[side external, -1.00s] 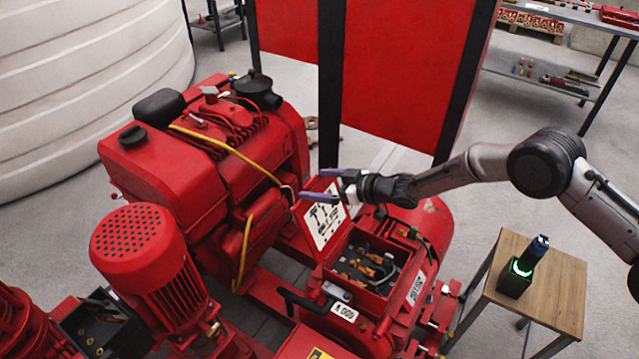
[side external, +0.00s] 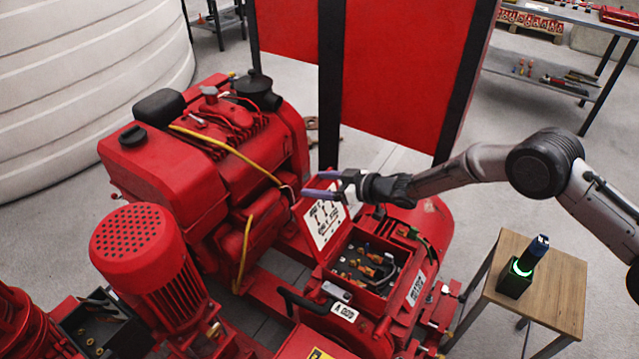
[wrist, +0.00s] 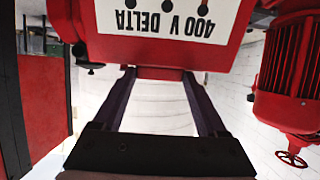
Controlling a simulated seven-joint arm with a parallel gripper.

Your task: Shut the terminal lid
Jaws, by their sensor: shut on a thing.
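The terminal lid (side external: 325,222) is a red plate with a white label. It stands open and tilted up on the left side of the red terminal box (side external: 338,277), whose inside shows terminals and cables. My gripper (side external: 311,182) is at the lid's top edge, with its two dark fingers spread wide and shut on the lid. In the wrist view the lid (wrist: 172,52) fills the top, its label reading "400 V DELTA" upside down, with its edge between the fingertips (wrist: 158,73). The exact contact is partly hidden in the side view.
A red engine (side external: 215,150) with a yellow hose stands left of the lid. A red motor (side external: 140,250) is at front left. A wooden stool (side external: 555,285) carries a dark device with a green light at right. A red panel (side external: 400,70) stands behind.

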